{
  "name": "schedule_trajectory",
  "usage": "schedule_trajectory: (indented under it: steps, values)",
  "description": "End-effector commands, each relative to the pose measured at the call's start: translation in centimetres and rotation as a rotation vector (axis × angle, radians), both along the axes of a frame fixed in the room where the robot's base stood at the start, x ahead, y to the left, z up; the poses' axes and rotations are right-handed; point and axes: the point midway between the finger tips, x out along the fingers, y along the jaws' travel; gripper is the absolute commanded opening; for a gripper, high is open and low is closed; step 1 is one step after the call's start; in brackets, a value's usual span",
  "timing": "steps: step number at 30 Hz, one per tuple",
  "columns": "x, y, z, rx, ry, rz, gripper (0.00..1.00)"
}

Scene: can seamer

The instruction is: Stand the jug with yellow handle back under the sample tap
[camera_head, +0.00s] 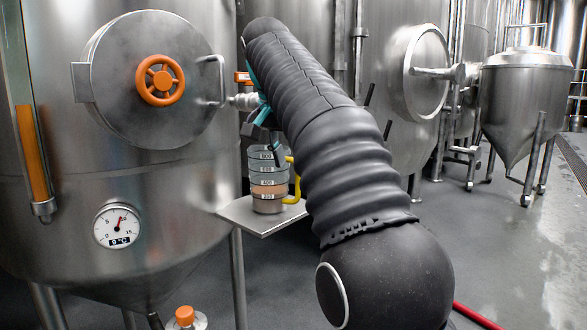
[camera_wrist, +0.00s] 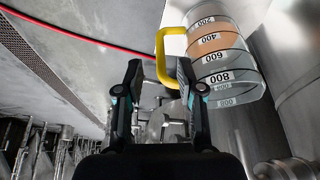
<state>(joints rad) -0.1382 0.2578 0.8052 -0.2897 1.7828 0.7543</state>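The clear jug with yellow handle (camera_head: 268,183) stands upright on a small metal shelf (camera_head: 250,221) at the tank's side, with orange liquid in its lower part. Its yellow handle (camera_head: 291,182) faces right. In the wrist view the jug (camera_wrist: 222,45) appears upside down, with the handle (camera_wrist: 160,50) near my fingertips. My gripper (camera_wrist: 160,70) is open, its fingers apart, and the handle shows by the right finger. I cannot tell whether they touch. The sample tap (camera_head: 243,101), with an orange lever, sits above the jug; my arm hides its outlet.
The big steel tank has a round hatch with an orange handwheel (camera_head: 160,80) and a dial gauge (camera_head: 117,226). An orange-capped bottle (camera_head: 186,318) is below. A red hose (camera_head: 476,316) lies on the floor. The floor at right is mostly clear, before a cone-bottomed vessel (camera_head: 524,95).

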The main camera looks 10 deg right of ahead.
Motion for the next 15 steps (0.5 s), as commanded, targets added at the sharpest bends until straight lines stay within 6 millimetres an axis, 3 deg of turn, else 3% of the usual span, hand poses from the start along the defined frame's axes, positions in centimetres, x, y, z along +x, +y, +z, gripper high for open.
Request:
schedule_trajectory:
  steps: [1,3,15]
  values:
    - [-0.2,0.3,1.4,0.000,-0.002,0.002,0.38]
    - [-0.6,0.5,2.3,0.001,-0.002,0.001,0.38]
    - [-1.3,1.0,3.8,0.000,0.000,0.000,0.38]
